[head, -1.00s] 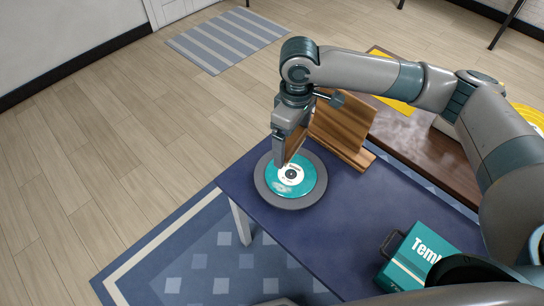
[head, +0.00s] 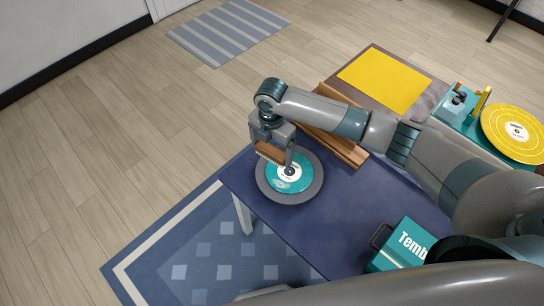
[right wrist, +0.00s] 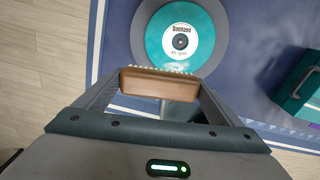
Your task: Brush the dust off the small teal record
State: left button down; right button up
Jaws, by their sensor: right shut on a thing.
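The small teal record (head: 291,184) with a white label lies flat on a round grey mat (head: 312,194) at the table's left end. It also shows in the right wrist view (right wrist: 155,45), with a pale smudge on its near part. My right gripper (head: 273,153) is shut on a wooden brush (head: 268,151) with pale bristles, which also shows in the right wrist view (right wrist: 160,85). The brush is over the far left edge of the record and mat in the head view. I cannot tell whether the bristles touch. My left gripper is not in view.
A wooden stand (head: 335,135) is close behind the mat. A teal box (head: 402,245) with a dark handle stands on the blue table (head: 325,235). A yellow sheet (head: 385,80) and a teal turntable with a yellow record (head: 510,125) are further right.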

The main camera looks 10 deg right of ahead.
aim_at(272, 162)
jog(key=f+n, duration=0.1)
jog(key=n, duration=0.1)
jog(key=s+f+n+p, duration=0.1)
jog(key=n, duration=0.1)
jog(key=shift+a+f+p, duration=0.1)
jog(key=shift+f+p, duration=0.2)
jog(key=shift+f, duration=0.05)
jog(key=shift+s+f+n, duration=0.25)
jog(key=shift+f+n, duration=0.5)
jog(key=shift+n, duration=0.25)
